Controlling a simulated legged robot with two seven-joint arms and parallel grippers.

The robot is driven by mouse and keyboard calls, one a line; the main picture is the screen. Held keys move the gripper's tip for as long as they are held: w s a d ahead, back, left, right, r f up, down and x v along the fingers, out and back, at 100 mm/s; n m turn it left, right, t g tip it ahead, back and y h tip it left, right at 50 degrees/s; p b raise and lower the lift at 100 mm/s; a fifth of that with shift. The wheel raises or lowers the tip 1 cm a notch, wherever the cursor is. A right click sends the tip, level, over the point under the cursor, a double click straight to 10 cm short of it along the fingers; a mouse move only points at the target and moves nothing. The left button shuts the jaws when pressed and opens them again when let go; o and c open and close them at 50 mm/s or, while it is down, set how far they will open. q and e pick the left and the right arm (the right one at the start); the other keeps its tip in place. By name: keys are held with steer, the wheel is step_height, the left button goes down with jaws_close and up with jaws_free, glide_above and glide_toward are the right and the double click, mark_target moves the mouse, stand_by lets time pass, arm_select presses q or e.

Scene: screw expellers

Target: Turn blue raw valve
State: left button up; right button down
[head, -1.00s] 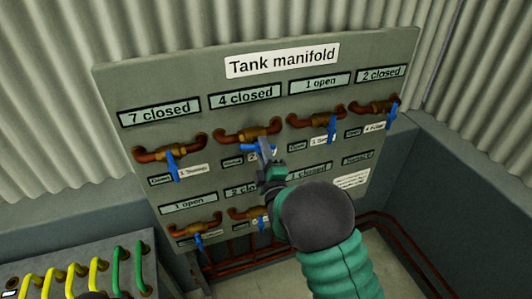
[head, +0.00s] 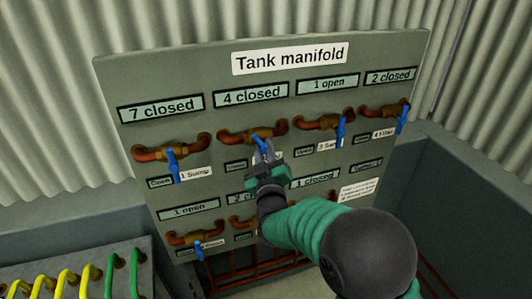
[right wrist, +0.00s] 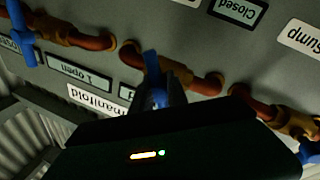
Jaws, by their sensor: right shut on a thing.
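The grey Tank manifold panel (head: 215,100) carries two rows of brass valves on copper pipes, each with a blue handle. The second valve in the top row (head: 237,137), under the sign "4 closed", has its blue handle (head: 259,143) pointing down and slightly right. My right gripper (head: 265,158) is shut on this handle. In the right wrist view, upside down, the blue handle (right wrist: 152,66) stands at the dark fingers. The gripper hides the handle's lower end and part of its label. My left gripper is not in view.
Other top-row handles hang at the left (head: 173,165), near right (head: 341,133) and far right (head: 402,118). My right arm covers part of the lower row. A box with yellow and green handles (head: 85,285) stands at lower left.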

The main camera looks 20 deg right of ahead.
steer(key=shift+r+m, duration=0.3)
steer(key=shift+r, duration=0.15)
steer(key=c, duration=1.3)
jaws_free()
steer(key=shift+a, duration=0.1)
steer(key=shift+c, duration=0.2)
steer(key=shift+s+f, duration=0.1)
steer(key=shift+f, duration=0.05)
steer(key=shift+f, duration=0.2)
steer(key=b+v, duration=0.9)
steer(key=v, duration=0.7)
steer(key=shift+s, duration=0.25)
steer(key=shift+a+f, duration=0.1)
steer(key=shift+a, duration=0.05)
